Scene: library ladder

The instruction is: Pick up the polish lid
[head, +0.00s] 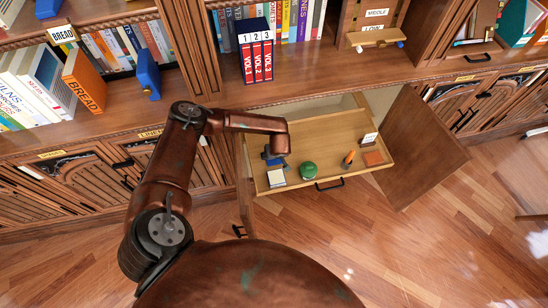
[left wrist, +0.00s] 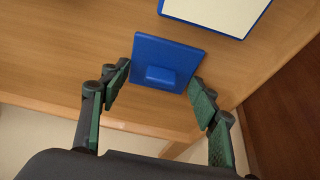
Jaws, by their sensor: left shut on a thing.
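The lid is a blue square plate with a small raised block in its middle (left wrist: 168,60). In the left wrist view it sits between the two dark green fingers of my left gripper (left wrist: 161,80), which are shut on its left and right edges. In the head view my left gripper (head: 275,155) is over the left part of the open drawer, with blue showing beneath it. Whether the lid is lifted clear of the drawer floor, I cannot tell. A blue-edged box with a cream top (head: 277,178) lies close by, apart from the lid. My right gripper is not in view.
The drawer (head: 335,143) also holds a green round object (head: 308,169), an orange-handled tool (head: 348,158), an orange-brown block (head: 374,158) and a small white card (head: 370,139). A cabinet door (head: 415,145) stands open to the right. Shelved books are behind.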

